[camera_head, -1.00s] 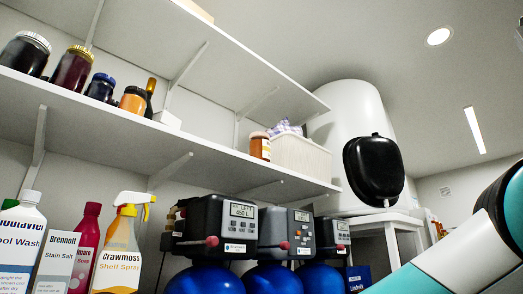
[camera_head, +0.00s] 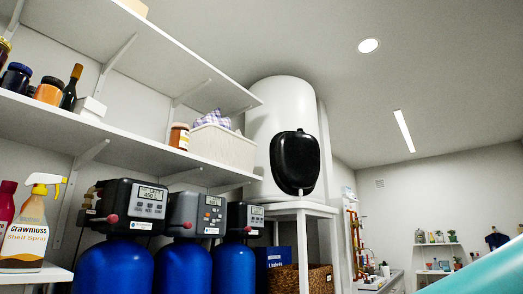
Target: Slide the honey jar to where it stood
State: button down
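A small amber jar with an orange-brown lid and a pale label (camera_head: 179,136) stands upright on the lower wall shelf (camera_head: 120,126), just left of a cream bin. It looks like the honey jar, but its label is too small to read. Another orange jar with a dark lid (camera_head: 48,92) stands further left on the same shelf, between a dark jar (camera_head: 15,77) and a dark bottle (camera_head: 70,90). My gripper is out of view; only a turquoise part of my arm shows at the lower right.
The cream bin (camera_head: 223,146) holds a checked cloth (camera_head: 212,118). A white box (camera_head: 91,107) stands right of the bottle, with bare shelf between it and the amber jar. Blue filter vessels (camera_head: 183,268) stand below. A white tank (camera_head: 283,110) is at the right.

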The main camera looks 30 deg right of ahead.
aim_at(179, 135)
jog(key=u, duration=1.1)
jog(key=k, duration=0.1)
jog(key=z, duration=2.55)
jog(key=i, duration=1.35)
jog(key=u, duration=0.95)
jog(key=i, duration=0.55)
jog(key=u, duration=0.6)
